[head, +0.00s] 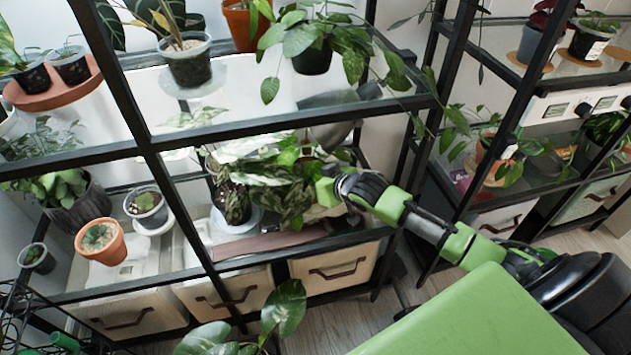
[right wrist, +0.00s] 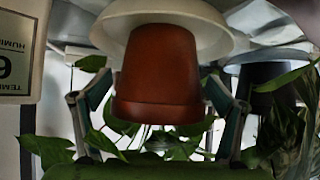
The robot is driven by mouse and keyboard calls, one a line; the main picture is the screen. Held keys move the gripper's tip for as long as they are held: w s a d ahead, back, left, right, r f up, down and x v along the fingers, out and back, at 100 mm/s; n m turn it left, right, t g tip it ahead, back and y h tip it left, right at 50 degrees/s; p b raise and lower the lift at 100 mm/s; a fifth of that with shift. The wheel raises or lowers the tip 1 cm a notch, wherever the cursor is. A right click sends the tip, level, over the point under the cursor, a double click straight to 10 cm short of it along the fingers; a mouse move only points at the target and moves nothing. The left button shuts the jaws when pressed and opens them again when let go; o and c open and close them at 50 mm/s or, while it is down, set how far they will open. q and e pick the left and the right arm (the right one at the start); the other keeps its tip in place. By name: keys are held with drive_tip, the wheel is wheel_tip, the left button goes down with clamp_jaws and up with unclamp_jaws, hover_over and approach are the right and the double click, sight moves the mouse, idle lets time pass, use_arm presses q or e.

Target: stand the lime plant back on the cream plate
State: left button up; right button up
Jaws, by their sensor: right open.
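In the right wrist view, which looks upside down, the lime plant's terracotta pot (right wrist: 158,70) stands with its narrow base at the cream plate (right wrist: 222,30). Green leaves (right wrist: 180,150) show past its rim. My right gripper (right wrist: 158,98) is open, with one finger on each side of the pot and gaps visible beside it. In the head view my right gripper (head: 328,190) reaches into the middle shelf, beside the lime plant's bright leaves (head: 288,157). The pot and plate are mostly hidden there by leaves and my gripper. My left gripper is not in view.
A patterned-leaf plant in a dark pot (head: 233,203) stands close left of my right gripper. A black shelf bar (head: 290,252) runs in front, and glass shelving lies above. A humidity meter (right wrist: 20,55) and a dark pot (right wrist: 265,85) flank the terracotta pot.

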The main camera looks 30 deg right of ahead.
drive_tip(key=shift+s+r, duration=0.3)
drive_tip(key=shift+r, duration=0.1)
use_arm(q)
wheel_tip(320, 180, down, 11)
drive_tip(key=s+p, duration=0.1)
drive_tip(key=p, duration=0.2)
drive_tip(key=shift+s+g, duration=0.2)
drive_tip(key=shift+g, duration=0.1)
use_arm(e)
drive_tip(key=v, duration=1.1)
drive_tip(key=shift+s, duration=0.15)
